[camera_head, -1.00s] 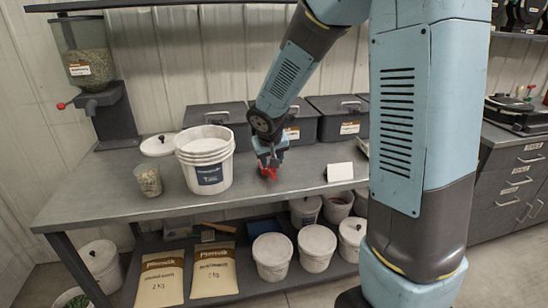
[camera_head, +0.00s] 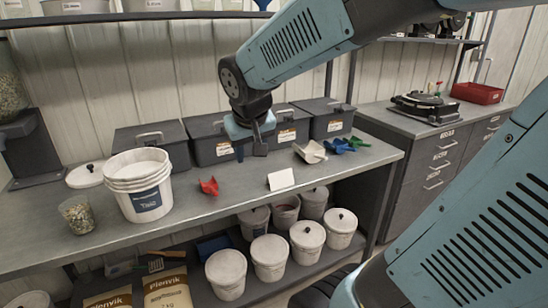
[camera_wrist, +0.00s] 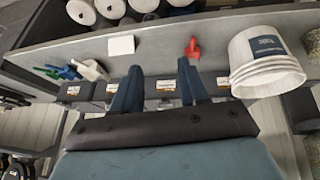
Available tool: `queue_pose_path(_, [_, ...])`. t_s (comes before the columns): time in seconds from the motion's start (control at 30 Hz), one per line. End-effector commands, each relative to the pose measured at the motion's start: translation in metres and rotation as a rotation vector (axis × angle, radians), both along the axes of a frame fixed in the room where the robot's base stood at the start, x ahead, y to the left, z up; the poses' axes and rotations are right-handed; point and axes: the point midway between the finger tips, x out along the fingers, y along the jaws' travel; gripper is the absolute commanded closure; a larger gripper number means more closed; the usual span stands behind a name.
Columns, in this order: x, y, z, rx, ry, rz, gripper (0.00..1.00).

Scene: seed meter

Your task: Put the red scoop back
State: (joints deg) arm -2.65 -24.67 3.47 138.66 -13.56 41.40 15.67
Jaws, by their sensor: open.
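The red scoop (camera_head: 209,186) lies on the grey workbench (camera_head: 225,215), between the white bucket stack and a small white card. It also shows in the wrist view (camera_wrist: 193,48). My gripper (camera_head: 250,150) is above the bench, to the right of the red scoop and apart from it, in front of the dark bins. In the wrist view the two fingers (camera_wrist: 160,68) are spread with nothing between them. A white scoop (camera_head: 310,152), a blue scoop (camera_head: 337,146) and a green scoop (camera_head: 358,142) lie together at the bench's right part.
The white bucket stack (camera_head: 139,184) and a clear cup of seeds (camera_head: 76,214) stand left of the red scoop. The white card (camera_head: 281,180) stands to its right. Lidded dark bins (camera_head: 208,140) line the wall. Bench around the card is clear.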

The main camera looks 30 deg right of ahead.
Motion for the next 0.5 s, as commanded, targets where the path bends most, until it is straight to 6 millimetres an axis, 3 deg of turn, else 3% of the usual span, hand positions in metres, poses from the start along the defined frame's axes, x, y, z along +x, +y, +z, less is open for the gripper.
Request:
queue_pose_path(0.1, [-0.033, -0.003, 0.013, 0.031, -0.012, 0.003, 0.57])
queue_pose_path(0.3, [-0.081, -0.002, 0.025, 0.086, -0.025, 0.026, 0.57])
queue_pose_path(0.5, [-0.106, -0.008, 0.029, 0.119, -0.032, 0.048, 0.57])
